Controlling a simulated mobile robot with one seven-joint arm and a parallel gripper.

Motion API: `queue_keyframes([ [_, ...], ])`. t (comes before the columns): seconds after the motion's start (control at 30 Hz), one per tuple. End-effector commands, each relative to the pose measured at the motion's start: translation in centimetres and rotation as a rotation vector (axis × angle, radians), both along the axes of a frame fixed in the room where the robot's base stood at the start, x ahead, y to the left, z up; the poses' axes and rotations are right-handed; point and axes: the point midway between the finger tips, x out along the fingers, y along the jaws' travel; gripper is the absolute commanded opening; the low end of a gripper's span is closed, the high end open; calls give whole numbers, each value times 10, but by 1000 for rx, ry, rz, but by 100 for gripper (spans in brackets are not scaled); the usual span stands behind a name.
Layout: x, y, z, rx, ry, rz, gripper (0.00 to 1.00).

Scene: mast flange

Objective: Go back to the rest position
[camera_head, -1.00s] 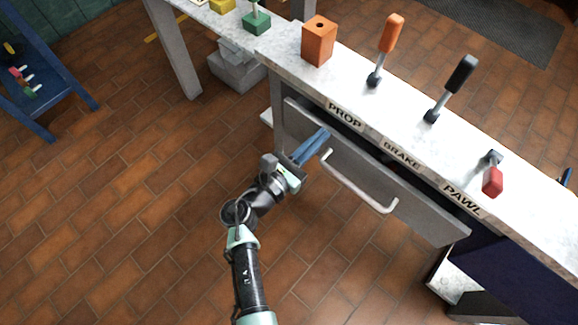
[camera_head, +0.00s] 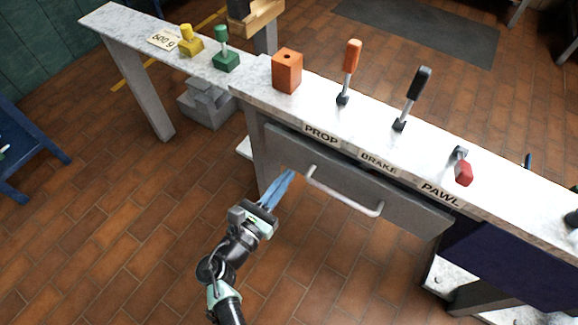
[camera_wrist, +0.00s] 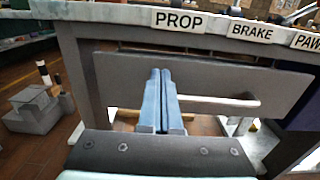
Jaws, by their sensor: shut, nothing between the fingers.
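My gripper (camera_head: 282,184) is in front of the left part of the bench drawer in the head view, its blue fingers together and empty. The grey drawer (camera_head: 408,205) has a pale bar handle (camera_head: 345,197), which lies to the right of my fingers. In the wrist view the shut fingers (camera_wrist: 160,80) point at the drawer front (camera_wrist: 110,75), and the handle (camera_wrist: 225,105) shows just right of them, partly hidden behind them. I cannot tell from these views whether the fingertips touch the drawer.
The bench top (camera_head: 315,100) carries an orange block (camera_head: 287,72), an orange lever (camera_head: 351,58), a black lever (camera_head: 416,85) and a red lever (camera_head: 463,172). Green (camera_head: 226,60) and yellow (camera_head: 190,42) knobbed pieces stand at left. A blue stand (camera_head: 25,160) is far left. The tiled floor is open at lower left.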

Motion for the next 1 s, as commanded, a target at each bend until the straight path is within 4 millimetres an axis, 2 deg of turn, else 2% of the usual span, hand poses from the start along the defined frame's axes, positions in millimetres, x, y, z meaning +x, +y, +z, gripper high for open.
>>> queue_keyframes([
  [0.1,-23,17,2,-1,3,3,0],
  [0.33,-51,37,0,0,3,0,0],
  [0.57,-58,42,-1,1,1,-2,0],
  [0.67,-48,42,7,91,-33,-16,0],
  [0.77,-23,40,31,336,-130,-46,0],
  [0.87,15,41,75,720,-303,-67,0],
  [0.97,51,41,141,1142,-520,-43,0],
  [1.0,62,41,170,1296,-602,-19,0],
])
